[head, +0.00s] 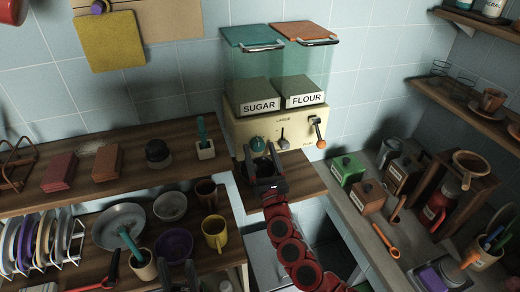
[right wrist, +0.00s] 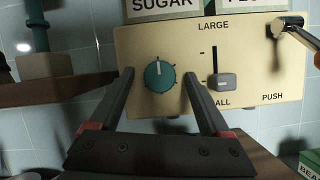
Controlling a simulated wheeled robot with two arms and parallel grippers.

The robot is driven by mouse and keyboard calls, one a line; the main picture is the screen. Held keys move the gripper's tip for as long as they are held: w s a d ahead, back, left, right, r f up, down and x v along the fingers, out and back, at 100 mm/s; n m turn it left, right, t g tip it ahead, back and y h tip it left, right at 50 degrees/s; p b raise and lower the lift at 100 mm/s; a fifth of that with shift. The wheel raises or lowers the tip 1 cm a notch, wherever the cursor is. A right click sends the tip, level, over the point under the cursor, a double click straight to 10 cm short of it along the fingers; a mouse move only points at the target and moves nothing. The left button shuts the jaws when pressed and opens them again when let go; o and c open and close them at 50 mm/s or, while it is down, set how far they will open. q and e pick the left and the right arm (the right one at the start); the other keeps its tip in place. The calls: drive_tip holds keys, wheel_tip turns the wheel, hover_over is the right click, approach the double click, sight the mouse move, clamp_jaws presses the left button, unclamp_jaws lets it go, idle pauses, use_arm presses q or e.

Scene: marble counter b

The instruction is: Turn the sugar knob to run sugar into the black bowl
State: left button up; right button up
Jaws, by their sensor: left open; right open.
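The sugar knob (head: 257,144) is a round teal dial on the cream dispenser front (head: 238,128), below the SUGAR label (head: 258,106). In the right wrist view the knob (right wrist: 160,76) has its pale mark pointing up. My right gripper (head: 262,168) is open in front of the dispenser; its fingers appear on either side of the knob in the wrist view, with no clear contact. My left gripper (head: 178,268) is open and empty at the bottom edge of the head view.
A slider (right wrist: 224,82) and an orange-tipped lever (head: 319,136) sit right of the knob. A wooden shelf (head: 125,180) at left holds red blocks and a dark round container (head: 158,153). A yellow mug (head: 215,233) stands lower left. The right counter holds tins.

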drive_tip(key=shift+w+a+r, duration=0.1)
drive_tip(key=shift+w, duration=0.15)
clamp_jaws()
idle(0.3)
drive_tip(key=shift+m, duration=0.4)
